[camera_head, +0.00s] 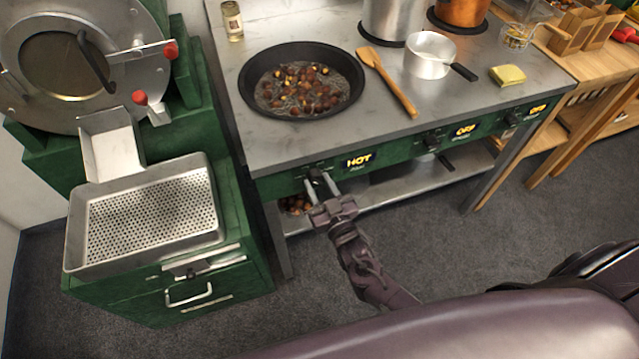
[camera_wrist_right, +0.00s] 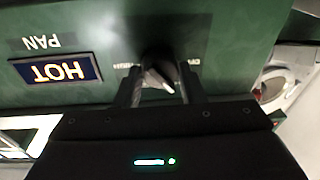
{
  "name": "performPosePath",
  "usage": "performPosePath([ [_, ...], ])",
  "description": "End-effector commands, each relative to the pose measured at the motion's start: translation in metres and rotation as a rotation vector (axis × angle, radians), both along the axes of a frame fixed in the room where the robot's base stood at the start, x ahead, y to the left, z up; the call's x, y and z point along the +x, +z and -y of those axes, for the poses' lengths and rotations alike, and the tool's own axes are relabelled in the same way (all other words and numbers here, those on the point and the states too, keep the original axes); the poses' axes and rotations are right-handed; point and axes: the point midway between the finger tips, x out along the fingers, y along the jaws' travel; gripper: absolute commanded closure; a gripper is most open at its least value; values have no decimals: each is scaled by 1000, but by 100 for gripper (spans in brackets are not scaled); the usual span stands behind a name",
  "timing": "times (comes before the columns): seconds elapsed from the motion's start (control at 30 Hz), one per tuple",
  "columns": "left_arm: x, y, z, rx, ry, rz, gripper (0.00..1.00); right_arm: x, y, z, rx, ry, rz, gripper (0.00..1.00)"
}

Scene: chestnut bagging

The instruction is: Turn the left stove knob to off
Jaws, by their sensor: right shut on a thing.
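The left stove knob (camera_head: 313,173) is on the green front panel, beside a lit display (camera_head: 359,161) that reads HOT. My right gripper (camera_head: 320,186) reaches up to the panel and is shut on this knob. In the right wrist view the knob (camera_wrist_right: 158,72) sits between the two fingers of the right gripper (camera_wrist_right: 162,88), and the HOT display (camera_wrist_right: 56,70) with PAN beside it appears upside down. The fingers partly hide the knob. My left gripper is not in view.
A black pan (camera_head: 301,80) of chestnuts sits on the stove top above the knob. A wooden spatula (camera_head: 388,82) and a small pot (camera_head: 430,56) are to its right. Two more displays (camera_head: 466,130) (camera_head: 537,109) read OFF. A green machine with a perforated tray (camera_head: 150,251) stands left.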

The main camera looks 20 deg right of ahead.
Motion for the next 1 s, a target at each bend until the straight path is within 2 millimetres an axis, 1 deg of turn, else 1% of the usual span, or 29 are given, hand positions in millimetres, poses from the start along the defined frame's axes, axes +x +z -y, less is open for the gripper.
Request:
performPosePath([
  [0.6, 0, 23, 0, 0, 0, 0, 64, -1, 2, 1, -580, 3, 15, 87],
  [0.8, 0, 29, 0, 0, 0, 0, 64, -1, 2, 2, -733, 3, 21, 87],
  [1.0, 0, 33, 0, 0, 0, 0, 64, -1, 2, 2, -843, 1, 25, 87],
])
